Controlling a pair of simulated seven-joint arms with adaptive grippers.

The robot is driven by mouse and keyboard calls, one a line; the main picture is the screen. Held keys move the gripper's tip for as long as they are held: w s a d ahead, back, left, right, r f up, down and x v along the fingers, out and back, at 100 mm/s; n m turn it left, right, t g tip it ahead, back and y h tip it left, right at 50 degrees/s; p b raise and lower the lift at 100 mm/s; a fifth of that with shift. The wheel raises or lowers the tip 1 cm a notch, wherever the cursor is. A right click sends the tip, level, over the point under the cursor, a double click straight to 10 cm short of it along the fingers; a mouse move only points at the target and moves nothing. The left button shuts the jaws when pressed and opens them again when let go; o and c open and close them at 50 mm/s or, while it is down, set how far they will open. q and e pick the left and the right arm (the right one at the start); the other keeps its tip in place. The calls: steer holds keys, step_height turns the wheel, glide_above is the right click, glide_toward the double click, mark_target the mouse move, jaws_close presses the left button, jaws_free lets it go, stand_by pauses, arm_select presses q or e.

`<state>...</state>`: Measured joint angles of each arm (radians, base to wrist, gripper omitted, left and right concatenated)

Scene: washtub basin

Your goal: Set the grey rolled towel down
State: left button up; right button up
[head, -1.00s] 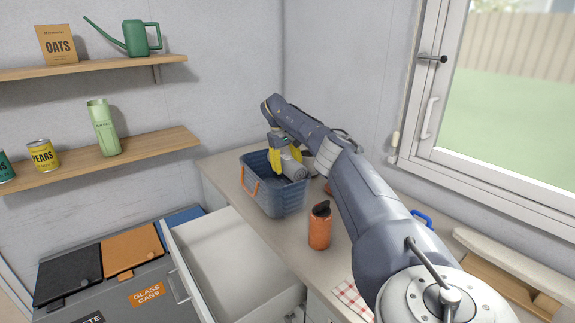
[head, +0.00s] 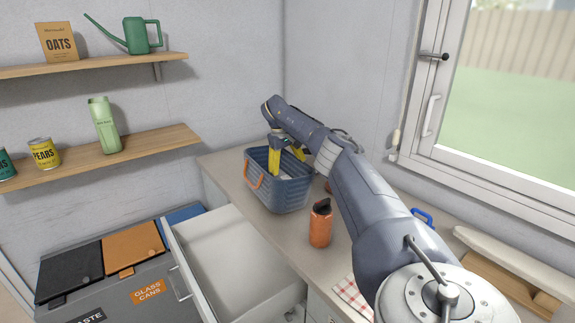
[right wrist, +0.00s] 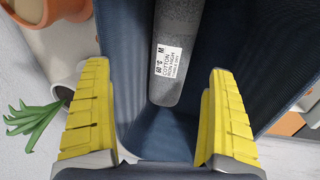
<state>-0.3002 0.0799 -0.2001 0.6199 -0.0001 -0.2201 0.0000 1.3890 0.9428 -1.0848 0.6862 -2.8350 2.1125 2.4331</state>
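The grey rolled towel (right wrist: 176,60) lies inside the blue washtub (head: 284,196). In the right wrist view it shows between and beyond my finger tips, with a white care label facing me. In the head view the tub wall and my gripper hide most of it. My right gripper (head: 286,162) is over the tub with its yellow fingers spread wide. In the right wrist view the open gripper (right wrist: 158,70) has a gap between each finger and the towel. My left gripper is not in view.
The tub stands on the counter, with an orange bottle (head: 320,223) in front of it. An open drawer (head: 232,257) juts out left of the counter. In the right wrist view a green plant (right wrist: 33,125) lies left of the tub. A window is at the right.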

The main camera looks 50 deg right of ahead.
steer(key=shift+d+r, duration=0.1)
steer(key=shift+r, duration=0.55)
steer(key=v, duration=1.2)
